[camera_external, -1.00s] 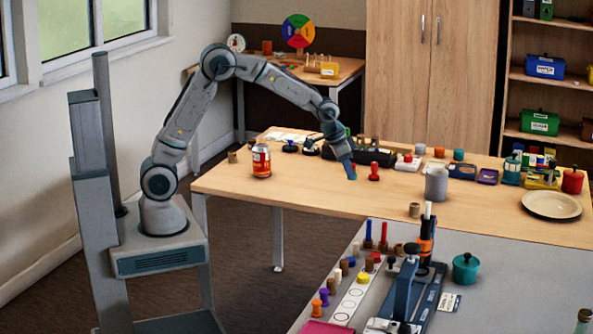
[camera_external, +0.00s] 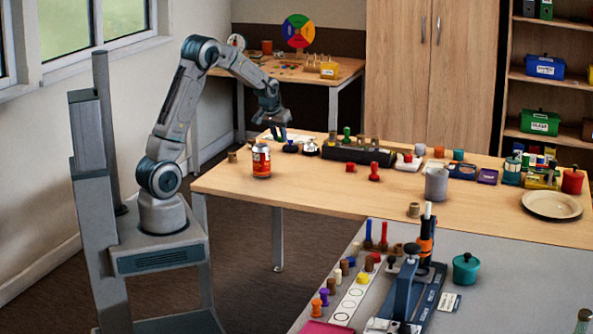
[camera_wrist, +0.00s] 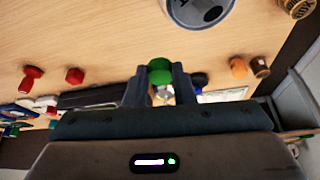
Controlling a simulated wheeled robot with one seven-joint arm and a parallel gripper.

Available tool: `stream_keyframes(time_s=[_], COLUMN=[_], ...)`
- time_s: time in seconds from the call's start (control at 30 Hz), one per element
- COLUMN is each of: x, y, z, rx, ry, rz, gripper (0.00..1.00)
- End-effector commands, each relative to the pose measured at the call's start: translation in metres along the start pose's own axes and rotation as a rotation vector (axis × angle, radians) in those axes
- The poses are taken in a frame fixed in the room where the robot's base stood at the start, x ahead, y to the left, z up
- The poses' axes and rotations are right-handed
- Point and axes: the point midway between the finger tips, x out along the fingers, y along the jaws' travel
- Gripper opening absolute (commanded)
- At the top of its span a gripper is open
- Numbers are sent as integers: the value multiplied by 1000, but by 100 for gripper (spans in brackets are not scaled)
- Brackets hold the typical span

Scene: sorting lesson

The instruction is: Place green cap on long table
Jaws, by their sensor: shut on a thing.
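My gripper (camera_external: 279,136) is above the back left part of the long wooden table (camera_external: 300,190), pointing down. In the wrist view its two fingers (camera_wrist: 160,88) are shut on the green cap (camera_wrist: 159,68), which sits between the fingertips with its rounded green top showing. The cap is held above the wooden tabletop. In the external view the cap in my fingers is too small or hidden to make out. A separate green knobbed piece (camera_external: 346,133) stands at the dark block on the table.
A red-orange can (camera_external: 261,161) stands near the table's left front. Dark-based pieces (camera_external: 309,147), a dark block (camera_external: 357,153) and red pieces (camera_external: 374,172) stand along the back and middle. A grey cup (camera_external: 436,184) is farther right.

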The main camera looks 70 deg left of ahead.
Motion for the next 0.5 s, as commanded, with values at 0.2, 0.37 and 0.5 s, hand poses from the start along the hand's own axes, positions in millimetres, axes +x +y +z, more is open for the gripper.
stream_keyframes(time_s=[0.2,0.37,0.5], x=[13,41,64], y=[-16,-47,-73], z=[-4,-12,-21], rx=[-5,-7,-4], ry=[-3,-4,-2], rz=[-2,-2,-1], gripper=[2,2,2])
